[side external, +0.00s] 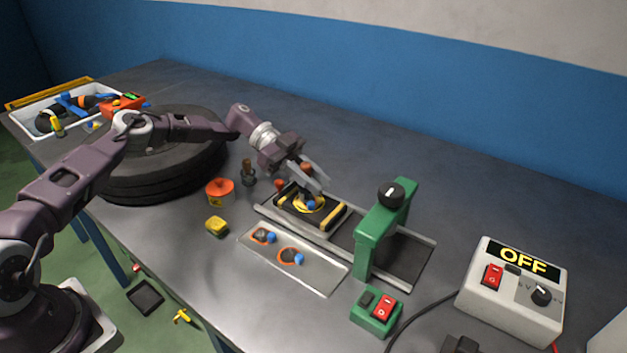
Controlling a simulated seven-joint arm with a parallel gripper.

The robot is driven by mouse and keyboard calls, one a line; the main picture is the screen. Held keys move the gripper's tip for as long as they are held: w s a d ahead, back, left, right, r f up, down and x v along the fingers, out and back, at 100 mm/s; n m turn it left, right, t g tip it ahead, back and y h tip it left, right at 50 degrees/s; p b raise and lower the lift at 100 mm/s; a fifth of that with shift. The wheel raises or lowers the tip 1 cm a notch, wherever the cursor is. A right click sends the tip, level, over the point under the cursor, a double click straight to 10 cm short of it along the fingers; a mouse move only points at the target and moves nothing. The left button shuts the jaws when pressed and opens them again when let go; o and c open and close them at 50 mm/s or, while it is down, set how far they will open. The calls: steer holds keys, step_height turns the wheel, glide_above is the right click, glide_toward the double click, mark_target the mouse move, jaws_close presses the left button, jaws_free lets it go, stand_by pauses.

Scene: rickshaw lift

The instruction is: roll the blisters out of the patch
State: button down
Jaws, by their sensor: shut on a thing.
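The patch (299,204) shows as a yellow shape with dark and blue spots, on a black block with yellow edges in a metal channel (333,237). My gripper (319,186) is angled down over the block, its fingertips close above the patch. It is shut on a small tool, which is mostly hidden by the fingers; an orange-brown part (306,168) shows beside them. I cannot tell whether the tool touches the patch. Individual blisters are too small to make out.
A green frame with a black knob (391,194) spans the channel to the right. A metal tray (318,281) with two small orange-edged pieces lies in front. A tyre (160,190), an orange can (219,192) and a yellow block (216,227) are left. A control box reading OFF (512,292) stands right.

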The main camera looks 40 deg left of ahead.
steer(key=shift+w+d, duration=0.25)
step_height(320, 180, up, 7)
stand_by(0.8)
